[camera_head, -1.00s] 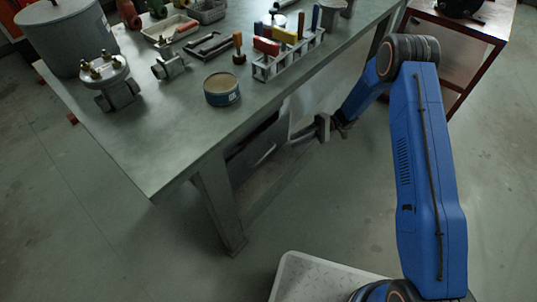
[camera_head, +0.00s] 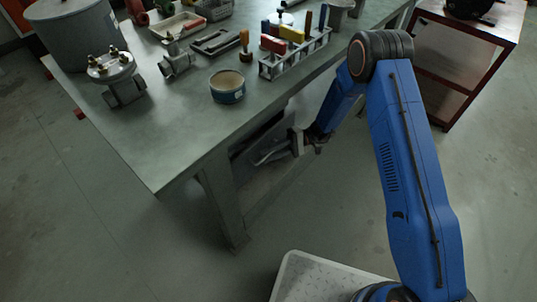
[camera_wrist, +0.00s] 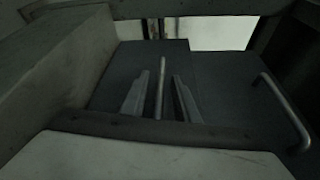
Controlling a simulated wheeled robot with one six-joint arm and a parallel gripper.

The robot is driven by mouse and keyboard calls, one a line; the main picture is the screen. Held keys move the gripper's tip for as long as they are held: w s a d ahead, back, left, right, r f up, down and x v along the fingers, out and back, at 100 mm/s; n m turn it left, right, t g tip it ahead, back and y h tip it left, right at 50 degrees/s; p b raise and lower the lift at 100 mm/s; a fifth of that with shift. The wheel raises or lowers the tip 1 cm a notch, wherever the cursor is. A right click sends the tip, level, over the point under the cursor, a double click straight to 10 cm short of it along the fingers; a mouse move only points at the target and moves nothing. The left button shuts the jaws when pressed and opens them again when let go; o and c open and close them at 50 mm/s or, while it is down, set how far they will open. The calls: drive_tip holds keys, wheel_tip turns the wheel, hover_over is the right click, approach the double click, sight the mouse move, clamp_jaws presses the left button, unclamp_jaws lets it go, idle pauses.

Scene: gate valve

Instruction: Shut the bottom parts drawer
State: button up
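Under the workbench, a dark drawer unit (camera_head: 255,136) shows partly in the head view, shaded and half hidden by the tabletop and my arm. In the wrist view there are two dark drawer fronts side by side, each with a bar handle. One handle (camera_wrist: 160,88) stands upright in the picture between my fingers; the other handle (camera_wrist: 287,112) is at the right. I cannot tell which front is the bottom drawer or how far either stands out. My gripper (camera_head: 268,158) is open, with its fingertips (camera_wrist: 161,88) apart on either side of the first handle; contact is unclear.
The workbench top (camera_head: 175,130) overhangs the drawers, and its leg (camera_head: 222,195) stands in front at the left. A tin (camera_head: 227,88) and a tool rack (camera_head: 293,55) sit on the bench. A red-framed cart (camera_head: 465,50) stands at the right. The floor in front is clear.

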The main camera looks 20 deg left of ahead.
drive_tip(key=shift+s+a, duration=0.15)
drive_tip(key=shift+a, duration=0.05)
clamp_jaws()
drive_tip(key=shift+w+a, duration=0.3)
drive_tip(key=shift+a, duration=0.35)
drive_tip(key=shift+w+a, duration=0.3)
drive_tip(key=shift+a, duration=0.35)
drive_tip(key=shift+w+a, duration=0.3)
drive_tip(key=shift+a, duration=0.35)
unclamp_jaws()
drive_tip(key=shift+a, duration=0.1)
approach(266, 146)
drive_tip(key=v, duration=0.4)
drive_tip(key=shift+w+d, duration=0.25)
drive_tip(key=shift+d, duration=0.05)
